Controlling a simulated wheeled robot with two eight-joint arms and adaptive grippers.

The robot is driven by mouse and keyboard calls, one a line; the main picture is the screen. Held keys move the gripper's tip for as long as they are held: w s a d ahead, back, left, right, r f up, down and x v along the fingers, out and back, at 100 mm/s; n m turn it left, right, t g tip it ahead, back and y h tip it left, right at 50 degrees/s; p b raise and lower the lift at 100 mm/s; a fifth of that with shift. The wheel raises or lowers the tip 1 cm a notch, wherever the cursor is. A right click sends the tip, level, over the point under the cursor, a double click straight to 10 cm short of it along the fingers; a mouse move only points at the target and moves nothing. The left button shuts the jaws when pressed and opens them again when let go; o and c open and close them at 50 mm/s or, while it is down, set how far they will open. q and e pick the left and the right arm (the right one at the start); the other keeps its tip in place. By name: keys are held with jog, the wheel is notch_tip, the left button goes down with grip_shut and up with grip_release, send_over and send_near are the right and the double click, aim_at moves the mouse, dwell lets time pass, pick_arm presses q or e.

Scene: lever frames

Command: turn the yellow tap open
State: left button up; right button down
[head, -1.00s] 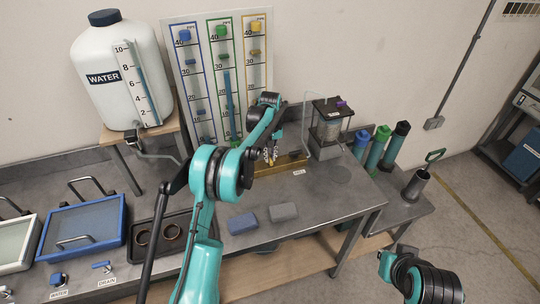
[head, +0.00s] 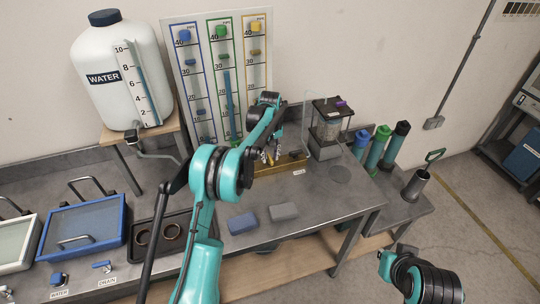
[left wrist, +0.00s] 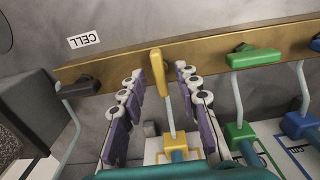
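The yellow tap (left wrist: 157,73) is a yellow lever on the brass manifold bar (left wrist: 205,49), with a clear tube running from it to a yellow block (left wrist: 178,145) nearer the camera. My left gripper (left wrist: 161,82) is open, with one finger on each side of the yellow lever. Gaps show between the lever and both fingers. In the head view the left gripper (head: 270,155) is at the brass bar below the gauge board, and the arm partly hides the taps. Part of my right arm shows at the lower right; its fingers are not clear.
Green (left wrist: 253,57) and blue (left wrist: 316,44) levers sit right of the yellow one; a black lever (left wrist: 80,86) is left, near the CELL label (left wrist: 84,41). The gauge board (head: 172,60) stands behind. Blue (head: 242,223) and grey (head: 283,211) blocks lie on the bench.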

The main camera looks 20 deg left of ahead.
aim_at(270, 157)
pick_arm(q)
notch_tip(270, 157, up, 12)
dwell(0.6)
